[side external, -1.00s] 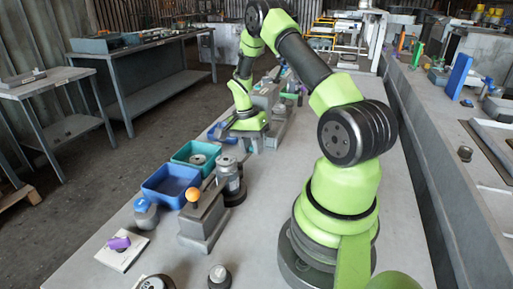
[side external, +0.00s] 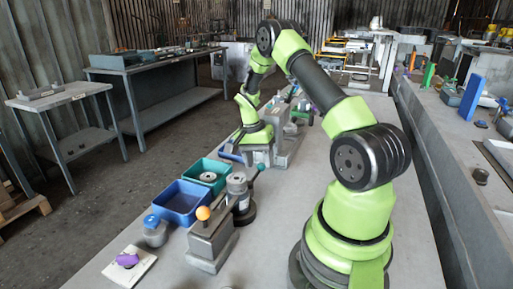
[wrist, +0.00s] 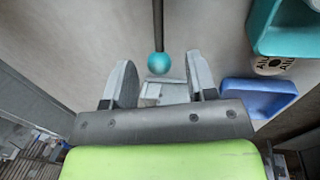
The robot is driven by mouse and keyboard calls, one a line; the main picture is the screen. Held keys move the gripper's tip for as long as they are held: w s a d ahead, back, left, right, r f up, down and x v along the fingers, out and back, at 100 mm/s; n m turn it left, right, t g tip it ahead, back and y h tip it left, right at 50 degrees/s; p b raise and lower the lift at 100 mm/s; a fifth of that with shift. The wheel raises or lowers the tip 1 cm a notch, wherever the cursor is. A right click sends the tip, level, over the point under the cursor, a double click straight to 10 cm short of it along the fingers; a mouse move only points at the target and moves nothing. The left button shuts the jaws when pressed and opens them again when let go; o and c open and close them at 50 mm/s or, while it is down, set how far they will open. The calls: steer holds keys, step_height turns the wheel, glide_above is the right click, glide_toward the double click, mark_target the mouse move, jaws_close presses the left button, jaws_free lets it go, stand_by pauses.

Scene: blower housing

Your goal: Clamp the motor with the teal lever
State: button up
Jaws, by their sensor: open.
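The teal ball knob (wrist: 159,62) of the lever sits at the end of a dark rod in the wrist view. My gripper (wrist: 160,82) is open, with one finger on each side of the view and the knob appearing near the gap between their tips. I cannot tell whether either finger touches it. In the side view, my gripper is small and partly hidden by my wrist. A grey upright cylinder (side external: 237,187), possibly the motor, stands behind the orange-knobbed clamp (side external: 210,240). A short teal bar (side external: 259,167) shows beside the cylinder; I cannot tell whether it is the lever.
A blue bin (side external: 181,198) and a teal bin (side external: 206,172) with a round part in it stand left of the cylinder. A grey part with a blue cap (side external: 154,230) and a white plate with a purple piece (side external: 127,260) are near the front.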

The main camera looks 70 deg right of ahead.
step_height(320, 180, up, 8)
steer(key=w, duration=0.1)
steer(key=shift+w+r, duration=0.2)
steer(key=shift+w, duration=0.15)
steer(key=a+r+n+t, duration=0.5)
steer(key=a+r+n, duration=0.1)
steer(key=a+r, duration=0.8)
steer(key=s+a+r+n+t+y, duration=0.2)
steer(key=s+a+n, duration=0.5)
steer(key=s+a, duration=0.5)
steer(key=shift+r+n+t, duration=0.3)
steer(key=shift+r+t, duration=0.3)
steer(key=shift+t, duration=0.6)
steer(key=shift+w, duration=0.15)
